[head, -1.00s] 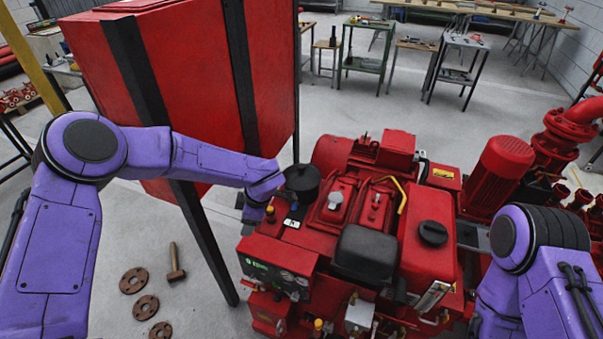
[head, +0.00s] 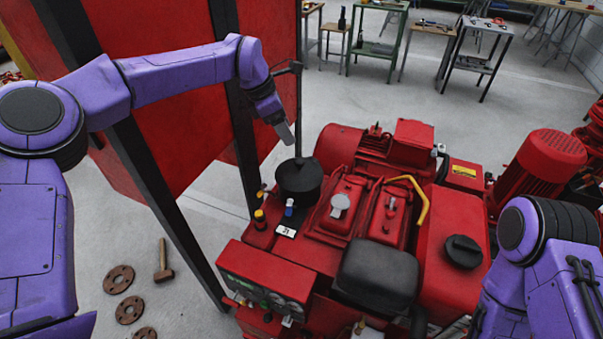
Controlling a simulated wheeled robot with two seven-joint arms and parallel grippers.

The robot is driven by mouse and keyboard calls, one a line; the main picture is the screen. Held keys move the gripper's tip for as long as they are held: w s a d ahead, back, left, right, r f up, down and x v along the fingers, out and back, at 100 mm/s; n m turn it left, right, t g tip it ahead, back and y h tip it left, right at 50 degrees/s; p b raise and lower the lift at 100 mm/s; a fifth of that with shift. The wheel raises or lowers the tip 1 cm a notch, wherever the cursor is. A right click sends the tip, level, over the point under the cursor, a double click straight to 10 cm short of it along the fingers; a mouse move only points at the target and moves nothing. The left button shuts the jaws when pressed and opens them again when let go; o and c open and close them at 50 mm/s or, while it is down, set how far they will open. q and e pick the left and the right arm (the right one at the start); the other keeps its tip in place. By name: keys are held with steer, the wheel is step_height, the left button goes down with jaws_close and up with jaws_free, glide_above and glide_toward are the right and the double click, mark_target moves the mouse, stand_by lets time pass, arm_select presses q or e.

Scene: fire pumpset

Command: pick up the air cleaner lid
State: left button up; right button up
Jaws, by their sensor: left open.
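The air cleaner lid (head: 298,176) is a round black cap with a small stud on top. It sits on the left rear part of the red engine. My left gripper (head: 294,106) is open and empty, above the lid. Its lower grey fingertip is close over the lid's rear edge in the picture; I see no contact. My right arm shows at the right edge, but its gripper is out of view.
A tall red cabinet (head: 180,120) with dark posts stands left of the engine, close behind my left arm. Rusty flanges (head: 118,279) and a hammer (head: 163,262) lie on the floor.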

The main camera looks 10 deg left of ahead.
arm_select(q)
steer(key=p, duration=0.1)
glide_above(300, 161)
steer(key=a, duration=0.2)
step_height(300, 161, down, 5)
steer(key=shift+s+f, duration=0.15)
steer(key=shift+s+d+f, duration=0.1)
steer(key=shift+f, duration=0.2)
steer(key=x, duration=0.1)
steer(key=p+x, duration=0.2)
steer(key=x, duration=0.1)
steer(key=shift+s+f, duration=0.2)
steer(key=shift+s, duration=0.05)
steer(key=shift+w+f, duration=0.15)
steer(key=shift+f, duration=0.2)
jaws_close()
